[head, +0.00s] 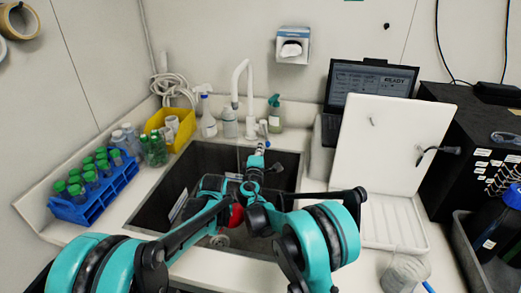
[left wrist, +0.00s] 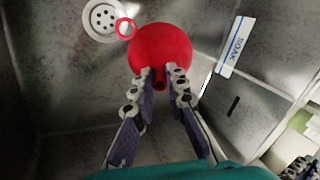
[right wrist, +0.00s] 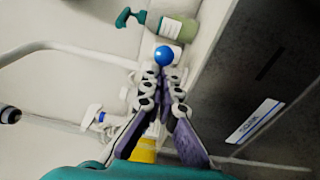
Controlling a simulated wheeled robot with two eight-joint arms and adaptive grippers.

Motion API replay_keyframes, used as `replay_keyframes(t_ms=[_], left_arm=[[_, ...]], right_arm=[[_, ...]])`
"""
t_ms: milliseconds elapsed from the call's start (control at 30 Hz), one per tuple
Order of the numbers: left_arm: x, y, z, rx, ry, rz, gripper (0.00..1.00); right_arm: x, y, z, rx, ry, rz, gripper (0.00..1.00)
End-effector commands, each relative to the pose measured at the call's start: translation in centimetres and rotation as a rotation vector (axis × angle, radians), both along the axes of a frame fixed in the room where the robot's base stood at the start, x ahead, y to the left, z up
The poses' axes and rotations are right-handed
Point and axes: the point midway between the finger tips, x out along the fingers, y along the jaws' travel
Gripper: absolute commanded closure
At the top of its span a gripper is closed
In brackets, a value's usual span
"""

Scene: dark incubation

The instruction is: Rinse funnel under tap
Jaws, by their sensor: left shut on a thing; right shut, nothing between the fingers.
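The red funnel (head: 236,215) is low in the dark sink (head: 285,160). My left gripper (left wrist: 160,78) is shut on its narrow stem, and the wide red cone (left wrist: 160,45) points away from the fingers, with a small red ring beside it. The white tap (head: 240,82) stands behind the sink, its spout over the basin. A faint thin line hangs below the spout; I cannot tell if it is water. My right gripper (head: 260,148) is shut and empty beside the tap. The blue tap knob (right wrist: 164,55) shows just beyond its fingertips; whether they touch is unclear.
A green-pump bottle (head: 275,114) and spray bottle (head: 207,118) stand behind the sink. A yellow bin (head: 172,142) and a blue rack of green-capped tubes (head: 85,205) are left. A laptop (head: 368,80) and white board (head: 390,135) are right. A drain (left wrist: 105,18) shows in the basin.

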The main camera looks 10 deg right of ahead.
Motion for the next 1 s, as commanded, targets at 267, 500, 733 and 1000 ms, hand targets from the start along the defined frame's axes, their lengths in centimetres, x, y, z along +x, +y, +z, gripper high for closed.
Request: replay_keyframes(t_ms=[267,500,733,1000], left_arm=[[0.0,0.0,0.0,0.000,0.000,0.000,1.00],[0.0,0.0,0.0,0.000,0.000,0.000,1.00],[0.0,0.0,0.3,0.000,0.000,0.000,1.00],[0.0,0.0,0.3,0.000,0.000,0.000,1.00]], right_arm=[[0.2,-0.1,0.0,0.000,0.000,0.000,1.00],[0.1,-0.6,0.1,0.000,0.000,-0.002,1.00],[0.0,-3.8,0.1,0.001,0.000,-0.001,1.00],[0.0,-4.1,0.0,0.000,0.000,-0.004,1.00]])
